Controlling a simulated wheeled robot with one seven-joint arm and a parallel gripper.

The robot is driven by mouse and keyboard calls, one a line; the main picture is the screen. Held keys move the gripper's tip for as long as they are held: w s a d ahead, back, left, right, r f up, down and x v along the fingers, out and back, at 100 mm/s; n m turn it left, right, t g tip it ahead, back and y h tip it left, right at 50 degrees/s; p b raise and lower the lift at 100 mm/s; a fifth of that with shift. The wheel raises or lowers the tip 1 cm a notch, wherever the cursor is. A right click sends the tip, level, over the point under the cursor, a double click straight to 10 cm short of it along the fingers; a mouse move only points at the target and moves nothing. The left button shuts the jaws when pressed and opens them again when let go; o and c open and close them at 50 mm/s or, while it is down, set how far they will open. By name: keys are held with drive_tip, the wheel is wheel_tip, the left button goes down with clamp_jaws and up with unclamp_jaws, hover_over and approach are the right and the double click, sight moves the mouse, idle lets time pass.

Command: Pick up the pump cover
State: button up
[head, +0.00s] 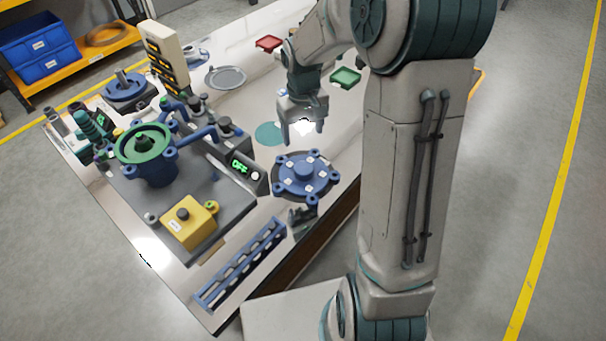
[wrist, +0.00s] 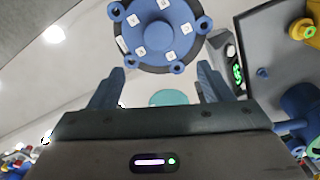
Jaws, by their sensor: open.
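The pump cover (head: 305,176) is a round blue disc with a raised centre hub, lugs around its rim and several small white labels. It lies on the table near the front right edge, right of the display unit. In the wrist view the pump cover (wrist: 158,30) is at the top, beyond the fingertips. My gripper (head: 304,138) is open and empty, above the table and just behind the cover in the head view. In the wrist view its two fingers (wrist: 160,80) are spread, with bare table and part of a teal disc between them.
A teal disc (head: 269,134) lies beside my gripper. The display unit reading OFF (head: 245,168) stands left of the cover. A pump body with a green ring (head: 144,143), a yellow button box (head: 189,222) and a blue rack (head: 240,264) are further left and front. A small dark holder (head: 302,218) stands in front of the cover.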

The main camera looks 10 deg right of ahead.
hover_over(304, 167)
wheel_tip(304, 167, down, 9)
drive_tip(key=shift+a+r, duration=0.1)
drive_tip(key=shift+s+f+p, duration=0.1)
drive_tip(key=shift+f+p, duration=0.2)
drive_tip(key=shift+f, duration=2.4)
drive_tip(key=c, duration=1.5)
